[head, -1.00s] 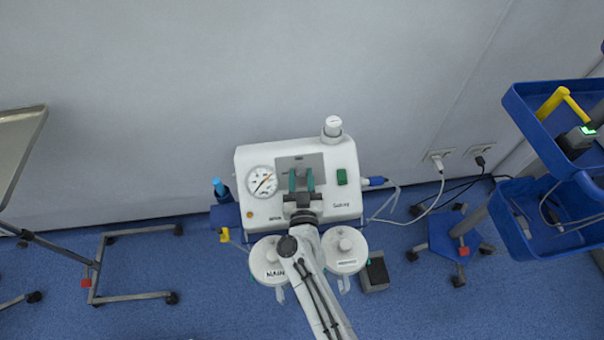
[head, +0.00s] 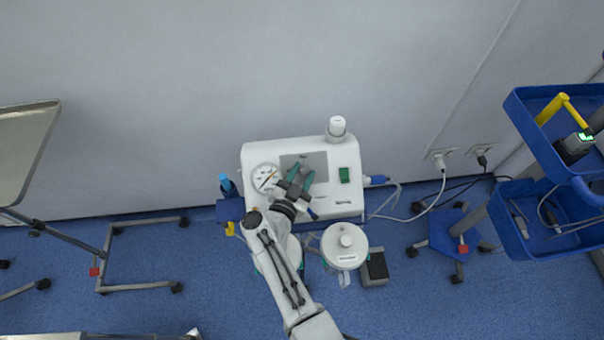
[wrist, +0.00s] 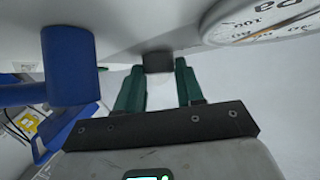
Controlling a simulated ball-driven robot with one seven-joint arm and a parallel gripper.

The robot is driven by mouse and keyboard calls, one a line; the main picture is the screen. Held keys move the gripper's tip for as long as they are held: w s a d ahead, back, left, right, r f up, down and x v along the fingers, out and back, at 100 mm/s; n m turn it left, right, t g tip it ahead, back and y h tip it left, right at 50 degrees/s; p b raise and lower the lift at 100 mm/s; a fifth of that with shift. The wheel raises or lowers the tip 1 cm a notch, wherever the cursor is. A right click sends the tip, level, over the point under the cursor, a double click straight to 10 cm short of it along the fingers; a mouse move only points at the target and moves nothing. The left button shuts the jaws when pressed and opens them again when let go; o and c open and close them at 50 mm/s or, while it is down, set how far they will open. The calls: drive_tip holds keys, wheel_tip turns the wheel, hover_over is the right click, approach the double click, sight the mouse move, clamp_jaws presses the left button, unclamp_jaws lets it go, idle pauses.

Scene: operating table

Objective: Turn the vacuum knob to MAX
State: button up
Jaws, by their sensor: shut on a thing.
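The white suction unit (head: 345,200) stands by the wall in the head view, with a round gauge (head: 264,175) at its left and a grey panel (head: 318,160) in the middle. The gauge also shows at the top right of the wrist view (wrist: 262,24). A small dark knob (wrist: 158,62) sits between my green fingertips in the wrist view. My gripper (head: 300,174) is over the panel, tilted, and its fingers are shut on the knob. The gripper hides the knob in the head view. No MAX marking is legible.
A white-lidded jar (head: 346,243) stands in front of the unit; my arm covers most of the other. A blue bottle (head: 226,184) is at the unit's left. A blue cart (head: 515,205) is at the right, a metal stand (head: 140,288) at the left.

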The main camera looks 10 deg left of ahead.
idle(0.3)
drive_tip(key=o, duration=0.8)
drive_tip(key=shift+c, duration=0.2)
drive_tip(key=shift+s+a+r+p, duration=0.15)
drive_tip(key=shift+s+p, duration=0.15)
drive_tip(key=shift+s, duration=0.2)
drive_tip(key=p+v, duration=0.2)
drive_tip(key=v, duration=0.7)
drive_tip(key=shift+s, duration=0.4)
